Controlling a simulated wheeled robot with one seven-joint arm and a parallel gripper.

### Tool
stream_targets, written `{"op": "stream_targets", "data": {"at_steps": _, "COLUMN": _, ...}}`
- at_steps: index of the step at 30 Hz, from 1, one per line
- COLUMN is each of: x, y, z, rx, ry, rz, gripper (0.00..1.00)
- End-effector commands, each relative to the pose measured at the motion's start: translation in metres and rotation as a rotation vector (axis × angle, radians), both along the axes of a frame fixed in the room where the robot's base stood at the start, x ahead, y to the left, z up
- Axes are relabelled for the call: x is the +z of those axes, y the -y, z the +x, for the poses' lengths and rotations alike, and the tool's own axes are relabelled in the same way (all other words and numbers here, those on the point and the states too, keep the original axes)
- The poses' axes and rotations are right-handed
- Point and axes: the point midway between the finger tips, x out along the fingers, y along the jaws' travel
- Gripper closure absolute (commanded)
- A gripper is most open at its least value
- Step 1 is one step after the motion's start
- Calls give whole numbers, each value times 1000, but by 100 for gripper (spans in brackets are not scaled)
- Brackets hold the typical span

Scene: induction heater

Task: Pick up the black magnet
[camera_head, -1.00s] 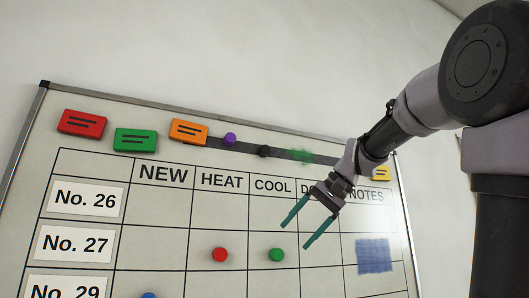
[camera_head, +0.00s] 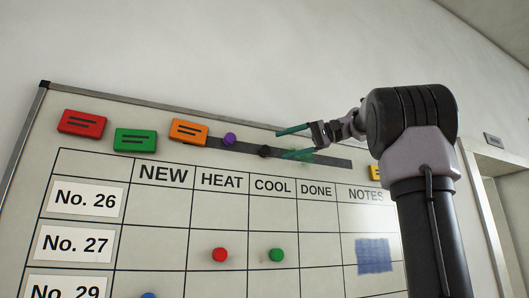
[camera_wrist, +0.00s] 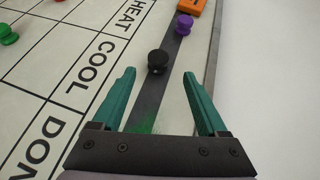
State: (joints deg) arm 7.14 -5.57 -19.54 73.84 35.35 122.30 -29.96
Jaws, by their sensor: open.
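The black magnet (camera_head: 265,151) is a small round knob on the dark strip (camera_head: 333,162) along the top of the whiteboard. It also shows in the wrist view (camera_wrist: 157,62), just beyond the fingertips and roughly between their lines, a little left of centre. My gripper (camera_head: 279,143) is open, with its two teal fingers apart and nothing between them. In the wrist view the open gripper (camera_wrist: 159,72) points along the strip toward the magnet. Whether the fingertips have reached the magnet's depth is hard to tell.
A purple magnet (camera_head: 229,139) sits left of the black one on the strip. An orange block (camera_head: 188,132), green block (camera_head: 135,140) and red block (camera_head: 82,123) line the top. Red (camera_head: 220,255) and green (camera_head: 276,255) magnets sit in the grid. A green smudge marks the strip.

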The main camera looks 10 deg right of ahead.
Motion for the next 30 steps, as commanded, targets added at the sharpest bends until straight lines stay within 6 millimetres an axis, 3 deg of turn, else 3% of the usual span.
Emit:
{"op": "stream_targets", "data": {"at_steps": 12, "x": -15, "y": -45, "z": 16, "rx": 0, "ry": 0, "rz": -1, "gripper": 24}}
{"op": "stream_targets", "data": {"at_steps": 20, "x": -16, "y": -48, "z": 18, "rx": -1, "ry": 0, "rz": -1, "gripper": 24}}
{"op": "stream_targets", "data": {"at_steps": 21, "x": -16, "y": -48, "z": 18, "rx": -1, "ry": 0, "rz": -1, "gripper": 32}}
{"op": "stream_targets", "data": {"at_steps": 26, "x": -16, "y": -48, "z": 18, "rx": -1, "ry": 0, "rz": -1, "gripper": 93}}
{"op": "stream_targets", "data": {"at_steps": 27, "x": -16, "y": -48, "z": 18, "rx": -1, "ry": 0, "rz": -1, "gripper": 100}}
{"op": "stream_targets", "data": {"at_steps": 30, "x": -16, "y": -48, "z": 18, "rx": -1, "ry": 0, "rz": -1, "gripper": 100}}
